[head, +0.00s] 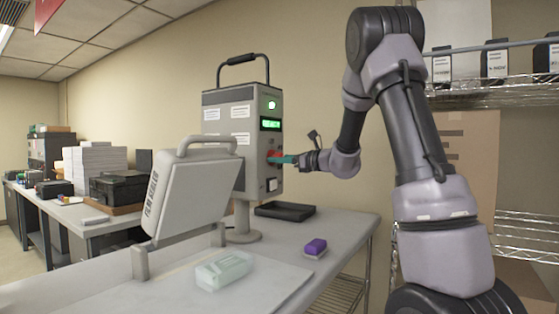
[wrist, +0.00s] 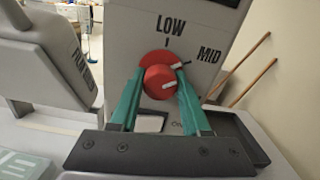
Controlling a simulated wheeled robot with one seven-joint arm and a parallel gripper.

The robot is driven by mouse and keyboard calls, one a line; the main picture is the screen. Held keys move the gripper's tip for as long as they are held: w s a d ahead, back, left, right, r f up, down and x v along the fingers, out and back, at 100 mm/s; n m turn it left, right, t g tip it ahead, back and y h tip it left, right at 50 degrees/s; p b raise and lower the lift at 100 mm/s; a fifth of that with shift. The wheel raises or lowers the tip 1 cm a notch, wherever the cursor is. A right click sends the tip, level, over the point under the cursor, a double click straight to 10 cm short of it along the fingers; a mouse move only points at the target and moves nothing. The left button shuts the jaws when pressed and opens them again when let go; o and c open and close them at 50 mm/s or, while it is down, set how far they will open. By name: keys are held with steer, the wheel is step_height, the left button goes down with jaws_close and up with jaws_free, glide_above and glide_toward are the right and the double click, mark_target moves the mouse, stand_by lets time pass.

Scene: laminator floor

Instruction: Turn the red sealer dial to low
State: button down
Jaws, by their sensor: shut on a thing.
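The red sealer dial (wrist: 163,79) is on the grey front panel of the sealer box (head: 223,127). In the wrist view the LOW label (wrist: 171,23) is above the dial with a tick under it, and the MID label (wrist: 209,56) is at upper right. The dial's white marks point to the right, towards the MID side, not up at LOW. My gripper (wrist: 160,84) has one green finger on each side of the red knob and is shut on it. In the head view the dial (head: 272,155) is partly hidden by my gripper (head: 284,159).
The raised film sealer lid (head: 190,190) stands left of the box. A black tray (head: 285,211), a purple block (head: 316,246) and a pale clear block (head: 223,270) lie on the table (head: 345,232). Wire shelves (head: 480,95) stand at right, behind my arm.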

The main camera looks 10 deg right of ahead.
steer(key=n, duration=0.5)
steer(key=shift+d, duration=0.1)
steer(key=n, duration=0.5)
steer(key=shift+n, duration=0.4)
steer(key=shift+c, duration=1.9)
jaws_free()
steer(key=v, duration=1)
steer(key=shift+s+d, duration=0.25)
